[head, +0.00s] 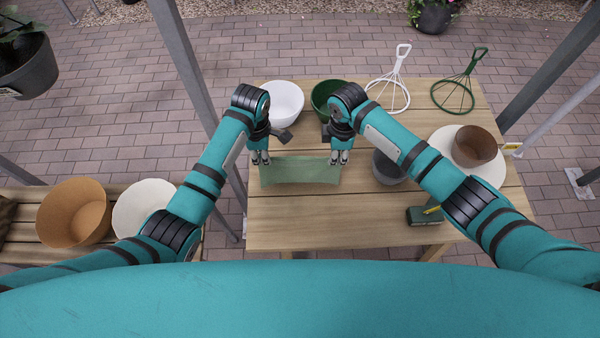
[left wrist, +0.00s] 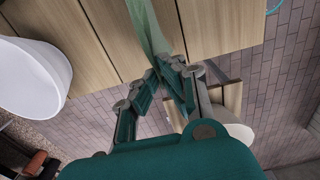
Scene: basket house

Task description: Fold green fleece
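The green fleece (head: 300,172) is a pale green, flat rectangle over the wooden table, spread between my two grippers. My left gripper (head: 261,161) is at the fleece's far left corner. In the left wrist view its fingertips (left wrist: 168,66) come together on a gathered strip of the fleece (left wrist: 148,28). My right gripper (head: 340,161) is at the far right corner, with its fingers close together on the cloth. Whether the near part of the fleece touches the table is hard to tell.
On the wooden table (head: 320,232) stand a white bowl (head: 285,98), a green bowl (head: 324,92), a grey bowl (head: 386,168), a brown pot (head: 475,146) on a white plate (head: 492,172), and wire stands. A dark green box (head: 422,216) lies near the front. The front left tabletop is clear.

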